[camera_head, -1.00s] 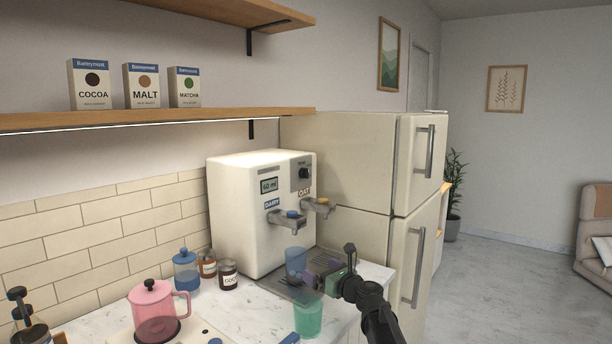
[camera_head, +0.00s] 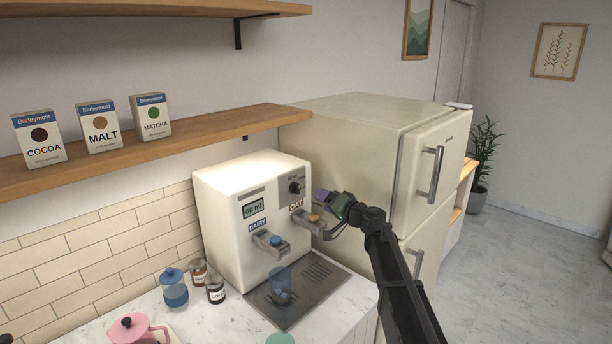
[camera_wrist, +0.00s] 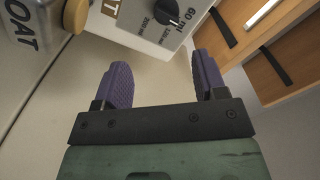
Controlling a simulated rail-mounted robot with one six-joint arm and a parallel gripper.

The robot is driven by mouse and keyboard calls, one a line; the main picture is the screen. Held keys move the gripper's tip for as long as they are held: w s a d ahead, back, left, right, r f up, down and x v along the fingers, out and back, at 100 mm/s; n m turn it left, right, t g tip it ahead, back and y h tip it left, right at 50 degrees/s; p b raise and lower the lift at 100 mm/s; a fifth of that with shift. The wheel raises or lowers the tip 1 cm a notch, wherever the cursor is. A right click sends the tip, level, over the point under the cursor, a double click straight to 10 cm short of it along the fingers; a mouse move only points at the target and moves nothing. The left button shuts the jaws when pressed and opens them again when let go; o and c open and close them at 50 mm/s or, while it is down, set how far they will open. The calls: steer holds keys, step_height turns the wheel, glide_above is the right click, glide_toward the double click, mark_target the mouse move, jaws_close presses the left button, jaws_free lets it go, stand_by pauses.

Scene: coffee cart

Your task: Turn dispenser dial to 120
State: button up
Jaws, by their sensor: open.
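The white dispenser (camera_head: 238,210) stands on the counter against the tiled wall. My gripper (camera_head: 322,196) is just right of the dispenser front, near the oat spout, apart from the dial. Its two purple fingers (camera_wrist: 160,72) are open with nothing between them.
The oat spout (camera_head: 310,219) and dairy spout (camera_head: 271,243) jut out below the dial. The fridge (camera_head: 372,150) is close on the right, and a shelf (camera_head: 190,141) runs above.

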mark_target(299, 190)
steer(key=w+a+n, duration=0.1)
steer(key=w+a, duration=0.1)
steer(key=a, duration=0.1)
steer(key=w+a+n, duration=0.1)
steer(key=w+a, duration=0.1)
steer(key=a, duration=0.1)
steer(key=w+a+n, duration=0.1)
steer(key=w+a, duration=0.1)
steer(key=a, duration=0.1)
steer(key=shift+r+n, duration=0.1)
steer(key=shift+n, duration=0.2)
steer(key=c, duration=0.9)
